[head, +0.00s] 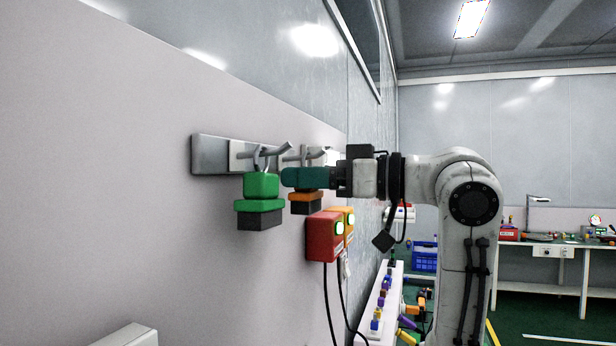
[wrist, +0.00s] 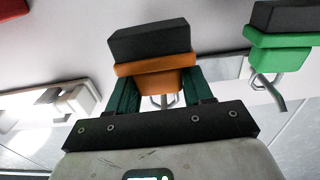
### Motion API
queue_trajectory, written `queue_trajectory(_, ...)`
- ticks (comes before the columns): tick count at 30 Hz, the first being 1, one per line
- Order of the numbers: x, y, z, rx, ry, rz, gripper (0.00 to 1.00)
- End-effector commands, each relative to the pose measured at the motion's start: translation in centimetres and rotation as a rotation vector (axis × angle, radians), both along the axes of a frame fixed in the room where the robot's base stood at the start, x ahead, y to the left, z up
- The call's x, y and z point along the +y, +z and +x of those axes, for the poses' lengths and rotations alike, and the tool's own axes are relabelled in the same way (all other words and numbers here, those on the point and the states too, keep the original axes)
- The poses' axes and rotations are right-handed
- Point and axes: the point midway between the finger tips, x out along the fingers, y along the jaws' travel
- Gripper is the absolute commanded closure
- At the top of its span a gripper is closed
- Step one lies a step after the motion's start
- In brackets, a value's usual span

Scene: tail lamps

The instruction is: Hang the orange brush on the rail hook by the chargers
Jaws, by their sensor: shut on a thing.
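The orange brush (head: 306,197) has an orange body and a dark bristle block pointing down. My gripper (head: 296,177) is shut on it, with teal fingers at rail height. The wrist view shows the brush (wrist: 155,68) between both fingers (wrist: 160,92). A wall rail (head: 210,155) carries metal hooks. A green brush (head: 260,190) hangs on the nearer hook (head: 278,149). The farther hook (head: 310,155) is just above my gripper and partly hidden. Metal shows behind the orange brush in the wrist view; I cannot tell whether its loop is around the hook.
A red charger (head: 323,237) and an orange charger (head: 348,226) with green lights and hanging cables sit on the wall just below and right of the orange brush. The green brush is close on the left. A low bench (head: 378,290) with small parts stands beyond.

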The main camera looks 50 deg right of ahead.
Motion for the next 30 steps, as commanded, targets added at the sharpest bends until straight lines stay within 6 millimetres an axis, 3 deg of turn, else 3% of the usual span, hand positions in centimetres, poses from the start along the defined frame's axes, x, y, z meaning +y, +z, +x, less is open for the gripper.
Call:
queue_trajectory(10, -0.05, -0.6, 0.1, 0.012, 0.001, 0.0, 0.81)
queue_trajectory(11, -0.07, -0.65, 0.1, 0.012, 0.001, 0.0, 0.86)
queue_trajectory(15, -0.09, -0.72, 0.11, 0.014, 0.0, 0.0, 0.86)
queue_trajectory(16, -0.09, -0.74, 0.12, 0.014, 0.0, 0.0, 0.47)
queue_trajectory(24, -0.07, -0.52, 0.07, 0.009, 0.0, 0.0, 0.21)
queue_trajectory(30, -0.06, -0.43, 0.06, 0.006, 0.0, 0.0, 0.2)
